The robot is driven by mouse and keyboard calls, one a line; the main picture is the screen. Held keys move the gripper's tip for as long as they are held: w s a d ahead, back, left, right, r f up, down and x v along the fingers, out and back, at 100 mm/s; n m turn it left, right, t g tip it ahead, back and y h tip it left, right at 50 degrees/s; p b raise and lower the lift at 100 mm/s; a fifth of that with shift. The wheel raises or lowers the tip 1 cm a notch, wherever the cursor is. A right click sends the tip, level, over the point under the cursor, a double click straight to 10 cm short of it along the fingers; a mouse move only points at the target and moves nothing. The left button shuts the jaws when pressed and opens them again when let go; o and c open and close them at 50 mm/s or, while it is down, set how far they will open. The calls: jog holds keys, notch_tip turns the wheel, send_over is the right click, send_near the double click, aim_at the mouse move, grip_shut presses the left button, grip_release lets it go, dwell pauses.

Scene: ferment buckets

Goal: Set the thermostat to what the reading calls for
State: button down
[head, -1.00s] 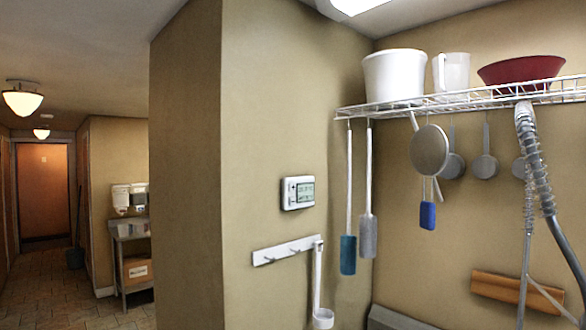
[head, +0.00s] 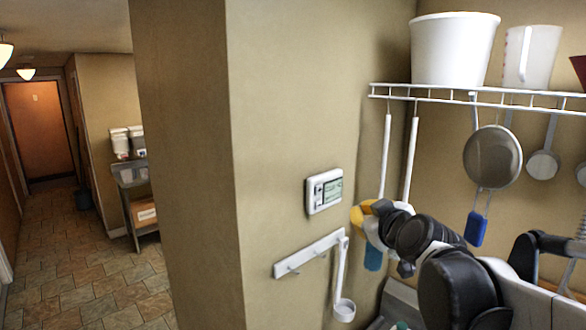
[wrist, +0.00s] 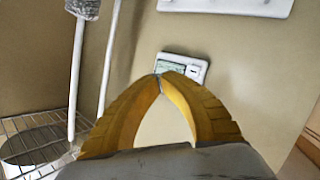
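The thermostat (head: 315,206) is a small white box with a grey-green screen, mounted on the tan wall. Its screen digits are too small to read. In the wrist view the thermostat (wrist: 198,67) appears upside down just beyond my fingertips, partly hidden by them. My gripper (head: 359,213) has yellow fingers and is to the right of the thermostat in the head view, apart from it as far as I can tell. In the wrist view my gripper (wrist: 160,76) has its fingertips together, with nothing between them.
A white hook rail (head: 292,264) with a hanging ladle (head: 344,311) is below the thermostat. A wire shelf (head: 440,94) holds a white bucket (head: 453,48) and a jug (head: 531,56). Long-handled brushes and a strainer (head: 492,157) hang under it. A tiled corridor opens at left.

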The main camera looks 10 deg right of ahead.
aim_at(327, 190)
jog(key=shift+w+d+r, duration=0.25)
jog(key=shift+w+r, duration=0.1)
jog(key=shift+r, duration=0.3)
jog(key=shift+w+a+b, duration=0.25)
jog(key=shift+w+a, duration=0.6)
jog(key=shift+w, duration=0.35)
jog(key=shift+w+a+b, duration=0.3)
jog(key=shift+w+a, duration=0.6)
jog(key=shift+w, duration=0.3)
jog(key=shift+w+a+b, duration=0.25)
jog(key=shift+w+a, duration=0.6)
jog(key=shift+w, duration=0.35)
jog(key=shift+w+a, duration=0.25)
jog(key=shift+w, duration=0.1)
